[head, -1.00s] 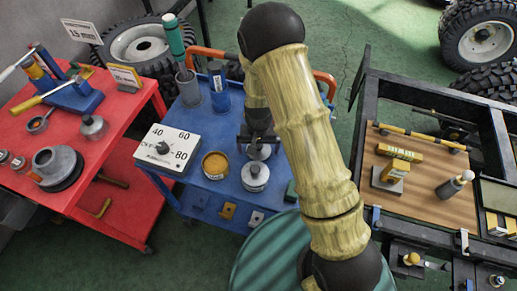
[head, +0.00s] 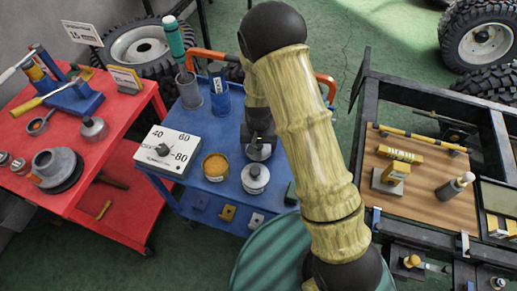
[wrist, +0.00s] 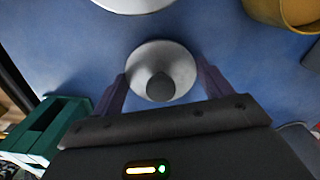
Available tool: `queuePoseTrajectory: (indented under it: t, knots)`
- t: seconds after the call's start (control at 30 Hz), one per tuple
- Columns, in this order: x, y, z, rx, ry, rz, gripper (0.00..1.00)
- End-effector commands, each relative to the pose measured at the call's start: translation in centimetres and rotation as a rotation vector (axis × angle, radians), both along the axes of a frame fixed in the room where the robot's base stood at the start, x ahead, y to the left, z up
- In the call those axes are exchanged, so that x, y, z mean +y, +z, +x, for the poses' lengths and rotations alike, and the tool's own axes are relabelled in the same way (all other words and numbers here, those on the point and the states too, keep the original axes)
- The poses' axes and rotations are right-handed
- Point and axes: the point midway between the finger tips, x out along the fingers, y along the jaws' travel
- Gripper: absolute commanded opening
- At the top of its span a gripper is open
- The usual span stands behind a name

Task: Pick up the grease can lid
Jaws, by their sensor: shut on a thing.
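The grease can lid (wrist: 172,57), a round grey disc with a dark knob in its middle, sits between the two fingers of my gripper (wrist: 161,84) in the wrist view. The fingers are shut on its sides. In the head view my gripper (head: 258,142) points down over the blue cart, and the lid (head: 259,154) shows just below it, partly covered. I cannot tell whether the lid touches the cart top. The open can of orange-yellow grease (head: 215,167) stands to the left of it, and shows at the upper right in the wrist view (wrist: 283,12).
A grey knobbed container (head: 255,179) stands close in front of the lid. A red table (head: 70,130) stands left, a black-framed bench right.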

Motion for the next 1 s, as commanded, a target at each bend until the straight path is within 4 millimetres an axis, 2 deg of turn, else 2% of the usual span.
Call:
queuePoseTrajectory:
  t: [0.3, 0.5, 0.63, 1.0]
  knots:
    - [0.1, 5.7, 0.1, -0.005, 0.002, 0.002, 0.55]
    - [0.0, 8.5, 0.0, -0.002, 0.001, 0.001, 0.55]
    - [0.0, 9.0, 0.0, 0.0, 0.001, 0.0, 0.55]
    - [0.0, 9.0, 0.0, 0.001, 0.0, 0.0, 0.55]
